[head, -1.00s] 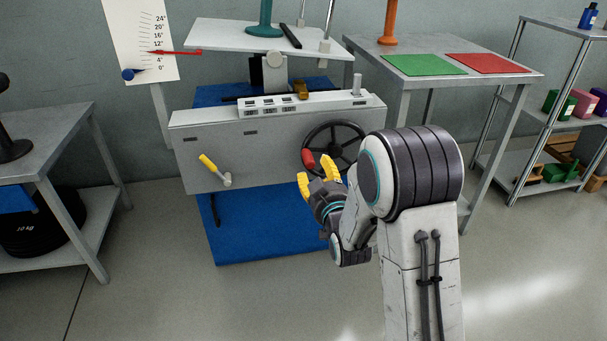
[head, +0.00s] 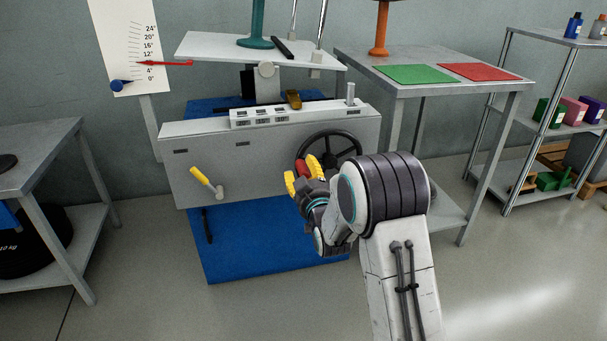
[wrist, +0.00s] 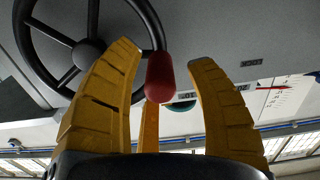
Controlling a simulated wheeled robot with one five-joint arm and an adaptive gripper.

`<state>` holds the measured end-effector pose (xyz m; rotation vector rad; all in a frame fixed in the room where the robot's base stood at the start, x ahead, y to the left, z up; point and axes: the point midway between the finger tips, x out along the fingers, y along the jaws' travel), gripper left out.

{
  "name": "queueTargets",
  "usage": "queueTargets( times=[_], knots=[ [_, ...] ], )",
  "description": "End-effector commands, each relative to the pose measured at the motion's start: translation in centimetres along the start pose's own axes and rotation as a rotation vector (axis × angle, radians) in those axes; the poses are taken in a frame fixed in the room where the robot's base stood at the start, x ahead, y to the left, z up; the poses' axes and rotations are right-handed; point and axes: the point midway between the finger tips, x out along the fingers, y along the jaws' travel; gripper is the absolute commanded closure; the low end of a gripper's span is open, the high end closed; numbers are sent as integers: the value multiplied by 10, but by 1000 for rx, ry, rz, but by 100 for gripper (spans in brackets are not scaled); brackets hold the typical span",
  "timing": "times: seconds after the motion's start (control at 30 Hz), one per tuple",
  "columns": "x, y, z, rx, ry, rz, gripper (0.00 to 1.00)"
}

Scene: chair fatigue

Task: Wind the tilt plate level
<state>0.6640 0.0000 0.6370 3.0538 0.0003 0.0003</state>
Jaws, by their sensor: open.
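The pale tilt plate (head: 210,46) sits on top of the rig and slopes slightly down to the right. The red pointer (head: 165,63) stands between 4° and 12° on the white scale (head: 128,40). The black handwheel (head: 345,139) is on the front panel's right side, with a red knob (head: 302,168) at its lower left rim. My gripper (head: 303,175) is open at the knob, its yellow fingers partly covering it. In the wrist view, the knob (wrist: 160,76) lies between the spread fingers (wrist: 165,95), with gaps on both sides.
A yellow-handled lever (head: 203,178) is on the panel's left. A side table (head: 450,92) with green and red mats stands right of the rig. Another table (head: 40,140) is at left, and a shelf (head: 540,118) at far right. Bare floor lies in front.

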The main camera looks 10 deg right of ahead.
Motion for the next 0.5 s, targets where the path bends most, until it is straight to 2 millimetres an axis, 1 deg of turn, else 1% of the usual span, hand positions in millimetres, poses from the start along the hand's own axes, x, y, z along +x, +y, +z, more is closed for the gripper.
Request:
queueTargets(
  times=[0.17, 0.43, 0.47, 0.5],
  knots=[
    [5, 0, 0, 0, 0, 0, 49],
    [5, 0, 0, 0, 0, 0, 49],
    [5, 0, 0, 0, 0, 0, 47],
    [5, 0, 0, 0, 0, 0, 51]
  ],
)
